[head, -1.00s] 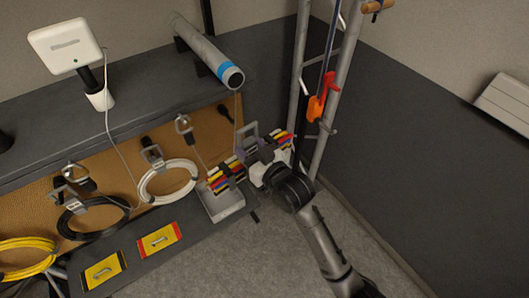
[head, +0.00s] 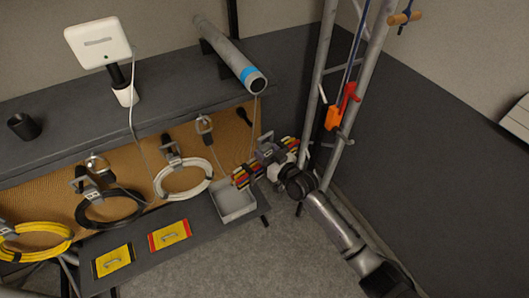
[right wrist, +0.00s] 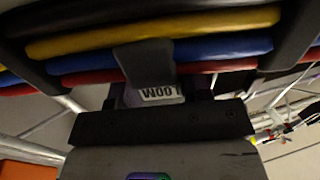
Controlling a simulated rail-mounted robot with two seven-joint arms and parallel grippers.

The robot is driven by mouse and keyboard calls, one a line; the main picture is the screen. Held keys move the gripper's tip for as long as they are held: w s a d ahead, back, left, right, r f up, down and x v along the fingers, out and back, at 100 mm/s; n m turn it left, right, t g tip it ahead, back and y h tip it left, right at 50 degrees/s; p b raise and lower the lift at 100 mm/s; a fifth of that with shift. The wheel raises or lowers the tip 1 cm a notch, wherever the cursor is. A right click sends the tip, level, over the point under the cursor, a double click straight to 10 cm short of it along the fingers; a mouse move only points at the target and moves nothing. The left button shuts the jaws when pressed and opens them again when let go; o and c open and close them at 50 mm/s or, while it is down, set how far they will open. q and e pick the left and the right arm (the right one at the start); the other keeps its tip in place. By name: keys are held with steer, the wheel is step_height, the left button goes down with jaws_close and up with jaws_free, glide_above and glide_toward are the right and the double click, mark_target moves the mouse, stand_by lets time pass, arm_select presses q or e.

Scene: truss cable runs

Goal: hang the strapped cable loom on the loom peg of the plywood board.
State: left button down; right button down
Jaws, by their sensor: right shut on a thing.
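The strapped cable loom (head: 245,177) is a bundle of black, yellow, blue and red cables. In the head view it is above the back edge of the grey tray. My right gripper (head: 269,155) is shut on its middle, with cable showing on both sides. In the right wrist view the loom (right wrist: 220,47) spans the top, with a dark strap around it and an upside-down "LOOM" tag. The tan plywood board (head: 150,152) stands under the dark shelf. A black peg-like piece (head: 243,117) is at its right end; I cannot tell whether it is the loom peg. My left gripper is out of view.
The grey tray (head: 250,212) looks empty. White (head: 182,192), black (head: 110,222) and yellow (head: 35,255) cable coils hang left of it. A grey pipe (head: 230,52) overhangs the shelf. The metal truss (head: 369,75) stands close right of my gripper.

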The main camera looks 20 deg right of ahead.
steer(key=shift+w+r, duration=0.15)
steer(key=shift+w, duration=0.05)
steer(key=shift+w+a+b, duration=0.1)
steer(key=shift+w+b, duration=0.4)
steer(key=shift+b, duration=0.05)
steer(key=shift+w+b, duration=0.4)
steer(key=shift+w, duration=0.15)
steer(key=shift+w+a+r, duration=0.1)
steer(key=shift+w, duration=0.05)
